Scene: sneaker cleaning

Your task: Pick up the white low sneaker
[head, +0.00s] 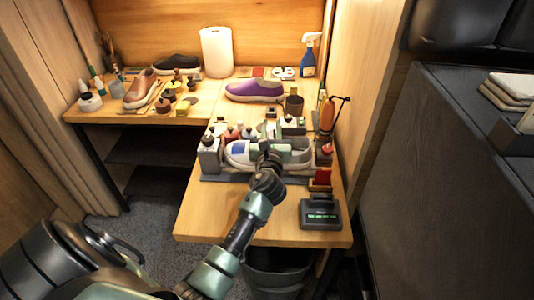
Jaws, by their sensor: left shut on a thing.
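The white low sneaker (238,151) lies on its side-to-side length on a grey mat (213,178) on the front part of the wooden desk. It shows a blue patch near its left end. My left gripper (268,152) reaches over the sneaker's middle from the front and is shut on it. The fingertips are small here and partly hidden by my wrist. I cannot tell whether the sneaker is lifted clear of the mat. My right gripper is not in view.
Bottles (209,152) crowd the sneaker's left and back. A dark green device (320,213) and a red item (322,177) stand at the right. A purple shoe (254,90), a paper roll (216,52) and a spray bottle (310,54) stand farther back. The desk's front left is clear.

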